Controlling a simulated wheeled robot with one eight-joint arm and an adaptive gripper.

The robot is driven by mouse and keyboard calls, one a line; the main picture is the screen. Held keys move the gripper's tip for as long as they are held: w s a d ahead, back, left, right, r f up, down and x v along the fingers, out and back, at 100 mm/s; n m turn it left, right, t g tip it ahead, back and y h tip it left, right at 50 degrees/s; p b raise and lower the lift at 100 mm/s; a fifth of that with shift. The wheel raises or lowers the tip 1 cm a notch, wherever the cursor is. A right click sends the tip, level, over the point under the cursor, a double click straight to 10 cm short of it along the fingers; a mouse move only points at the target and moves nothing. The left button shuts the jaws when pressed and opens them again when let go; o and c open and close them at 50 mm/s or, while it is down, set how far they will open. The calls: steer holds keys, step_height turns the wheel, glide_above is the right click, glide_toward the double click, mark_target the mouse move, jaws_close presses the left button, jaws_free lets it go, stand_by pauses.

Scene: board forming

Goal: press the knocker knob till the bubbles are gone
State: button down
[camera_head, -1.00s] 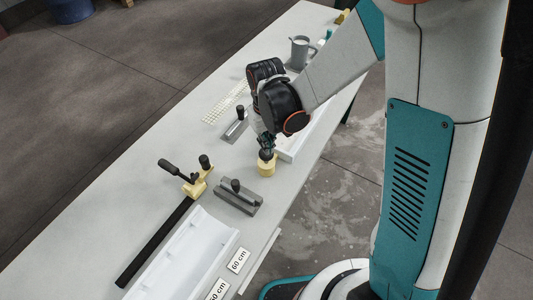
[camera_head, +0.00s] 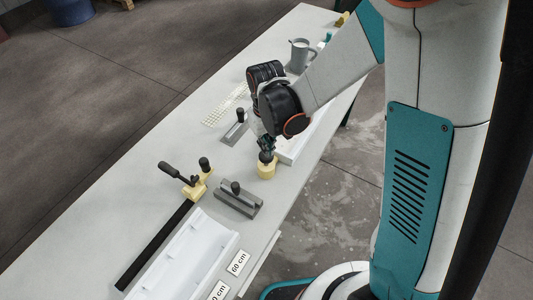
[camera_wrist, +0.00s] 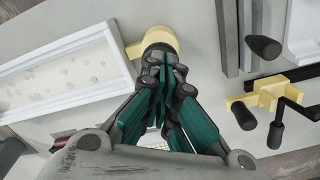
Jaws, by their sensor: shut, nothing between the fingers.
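The knocker is a yellow block (camera_head: 266,172) with a dark knob (camera_head: 266,157) on top, near the table's right edge. The knocker's yellow part also shows in the wrist view (camera_wrist: 134,50), beside the end of a white mould. My gripper (camera_head: 267,146) is shut and empty, its fingertips pointing down at the knob. In the wrist view my gripper (camera_wrist: 167,72) covers part of the knob; I cannot tell whether they touch. The white mould (camera_wrist: 123,62) holds a pale fill (camera_wrist: 62,82) with several bubble spots. In the head view the mould (camera_head: 290,157) is partly hidden by my arm.
A grey tool with a black knob (camera_head: 238,202) lies in front of the knocker. A yellow clamp (camera_head: 196,188) on a black bar and another white mould (camera_head: 185,255) lie nearer. A grey jug (camera_head: 300,56) stands farther back.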

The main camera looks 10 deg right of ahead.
stand_by(0.3)
step_height(320, 180, down, 4)
steer(key=b, duration=0.3)
steer(key=shift+b, duration=0.3)
steer(key=shift+f, duration=0.15)
steer(key=shift+r, duration=0.75)
steer(key=shift+r+p, duration=0.15)
steer(key=shift+p, duration=0.15)
steer(key=shift+r+p, duration=0.55)
steer(key=shift+r, duration=0.35)
